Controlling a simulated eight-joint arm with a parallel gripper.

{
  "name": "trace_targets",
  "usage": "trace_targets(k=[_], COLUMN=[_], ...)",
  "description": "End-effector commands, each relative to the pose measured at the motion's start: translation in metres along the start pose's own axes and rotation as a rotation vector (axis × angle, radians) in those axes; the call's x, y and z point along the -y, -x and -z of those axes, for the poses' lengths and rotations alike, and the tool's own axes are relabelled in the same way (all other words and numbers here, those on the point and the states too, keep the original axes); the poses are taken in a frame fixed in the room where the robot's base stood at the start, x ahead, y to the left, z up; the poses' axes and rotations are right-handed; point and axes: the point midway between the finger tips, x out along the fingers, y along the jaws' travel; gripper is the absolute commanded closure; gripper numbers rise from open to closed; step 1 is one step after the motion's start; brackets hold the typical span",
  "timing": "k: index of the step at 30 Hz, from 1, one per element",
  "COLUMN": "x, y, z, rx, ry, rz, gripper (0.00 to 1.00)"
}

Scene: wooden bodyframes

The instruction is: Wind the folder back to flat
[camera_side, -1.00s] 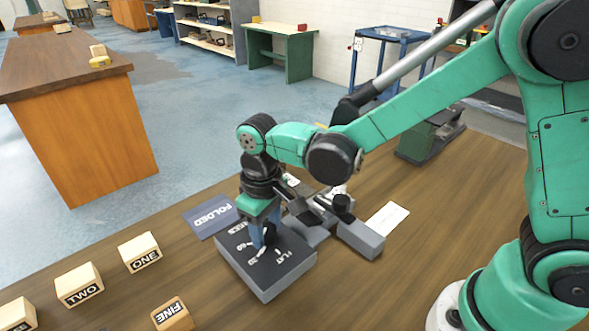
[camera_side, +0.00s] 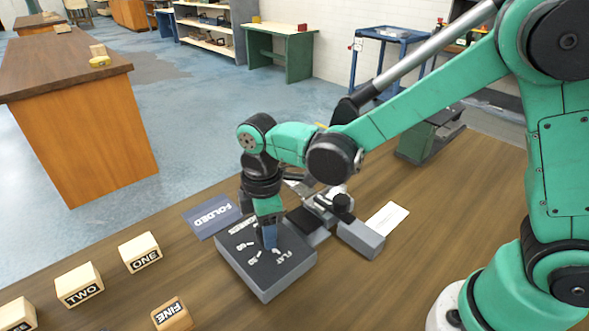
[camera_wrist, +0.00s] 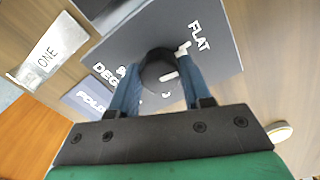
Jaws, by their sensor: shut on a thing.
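A dark grey dial box (camera_side: 268,282) sits on the wooden bench, with white lettering that includes FLAT and DEGREES. My gripper (camera_side: 270,245) points down onto its top. In the wrist view, the blue fingers of my gripper (camera_wrist: 159,82) stand either side of a dark round knob (camera_wrist: 158,66) and are shut on it. A white mark beside the knob lies near the word FLAT. The folder (camera_side: 322,207), a grey metal mechanism, stands just behind the box. My wrist partly hides it, so I cannot tell its exact angle.
A blue-grey FOLDED card (camera_side: 212,216) lies left of the box, and a white card (camera_side: 387,219) lies to the right. Wooden blocks marked ONE (camera_side: 140,252), TWO (camera_side: 79,285) and FINE (camera_side: 172,315) stand in front and left. The front right bench is clear.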

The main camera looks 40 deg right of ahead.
Motion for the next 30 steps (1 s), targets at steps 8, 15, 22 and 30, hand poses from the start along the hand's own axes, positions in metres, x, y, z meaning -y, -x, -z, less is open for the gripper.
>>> trace_targets(k=[8, 15, 22, 30], x=[-0.0004, -0.0004, -0.0003, -0.0003], y=[0.0003, 0.0003, 0.0002, 0.0002], z=[0.0002, 0.0002, 0.0002, 0.0002], rx=[0.000, -0.001, -0.001, 0.000], ry=[0.121, 0.160, 0.164, 0.164], rz=[-0.001, -0.001, -0.001, -0.001], gripper=[1.00, 1.00, 1.00, 0.25])
